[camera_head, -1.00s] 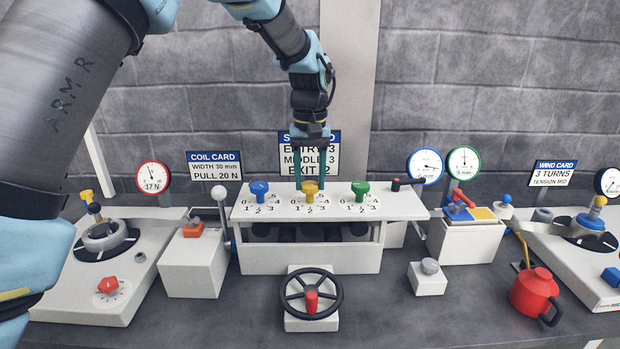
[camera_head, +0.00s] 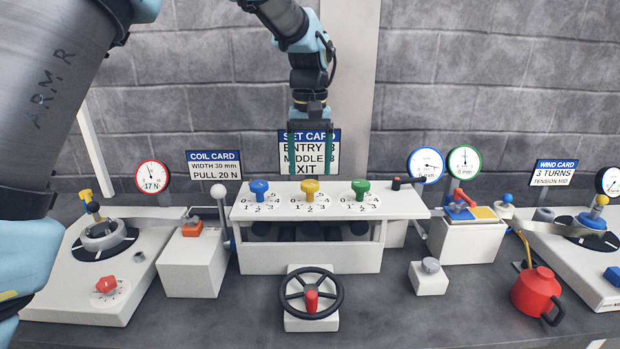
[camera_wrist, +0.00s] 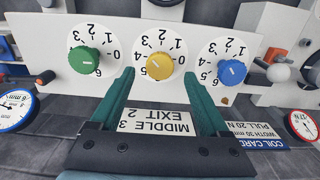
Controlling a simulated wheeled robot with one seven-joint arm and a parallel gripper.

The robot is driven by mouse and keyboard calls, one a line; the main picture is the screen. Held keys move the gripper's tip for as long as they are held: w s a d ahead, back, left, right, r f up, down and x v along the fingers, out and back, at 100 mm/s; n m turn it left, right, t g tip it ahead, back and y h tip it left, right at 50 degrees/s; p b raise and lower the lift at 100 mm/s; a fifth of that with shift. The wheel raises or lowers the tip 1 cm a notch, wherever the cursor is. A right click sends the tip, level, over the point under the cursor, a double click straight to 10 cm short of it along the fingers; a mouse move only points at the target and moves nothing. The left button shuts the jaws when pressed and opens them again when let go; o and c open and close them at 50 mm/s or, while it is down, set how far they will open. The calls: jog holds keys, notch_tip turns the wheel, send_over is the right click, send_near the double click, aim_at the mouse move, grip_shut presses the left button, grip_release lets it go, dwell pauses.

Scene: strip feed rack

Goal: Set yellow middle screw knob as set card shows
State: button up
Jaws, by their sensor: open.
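The yellow middle screw knob (camera_head: 310,188) stands on its numbered dial, between a blue and a green knob on the white rack. In the wrist view the yellow knob (camera_wrist: 159,67) has a pale pointer line; I cannot tell for sure which number it meets. The set card (camera_head: 309,152) hangs on the wall behind; the wrist view shows it upside down as MIDDLE 3, EXIT 2 (camera_wrist: 156,122). My gripper (camera_head: 310,172) is open and empty above and behind the yellow knob, its two green fingers apart and partly covering the card. The fingertips also show in the wrist view (camera_wrist: 159,76).
The blue knob (camera_head: 259,189) and green knob (camera_head: 360,190) stand close on either side. A black handwheel (camera_head: 311,299) is in front of the rack (camera_head: 310,259). A white ball lever (camera_head: 220,194) rises at the rack's left. Air above the knobs is clear.

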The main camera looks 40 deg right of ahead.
aim_at(309, 183)
notch_tip(309, 183, up, 8)
jog(key=b, duration=0.1)
jog(key=shift+f, duration=0.25)
dwell(0.4)
jog(key=w+a+f+n, duration=0.15)
jog(key=w+a, duration=0.25)
jog(key=a, duration=0.4)
jog(key=w+a+f+n, duration=0.1)
jog(key=w+a+f, duration=0.25)
jog(key=a, duration=0.35)
jog(key=w+a+f+n, duration=0.1)
jog(key=w+a+f, duration=0.1)
jog(key=w+a, duration=0.45)
jog(key=s+a+f+n, duration=0.1)
jog(key=s+a+f, duration=0.2)
jog(key=a, duration=0.6)
jog(key=s+a+f+n+t, duration=0.1)
jog(key=s+a+f, duration=0.2)
jog(key=a, duration=0.6)
jog(key=s+a+f+n, duration=0.1)
jog(key=s+a+f, duration=0.2)
jog(key=a, duration=0.6)
jog(key=shift+s+a+t, duration=0.2)
jog(key=shift+s+t, duration=0.1)
jog(key=shift+s, duration=0.3)
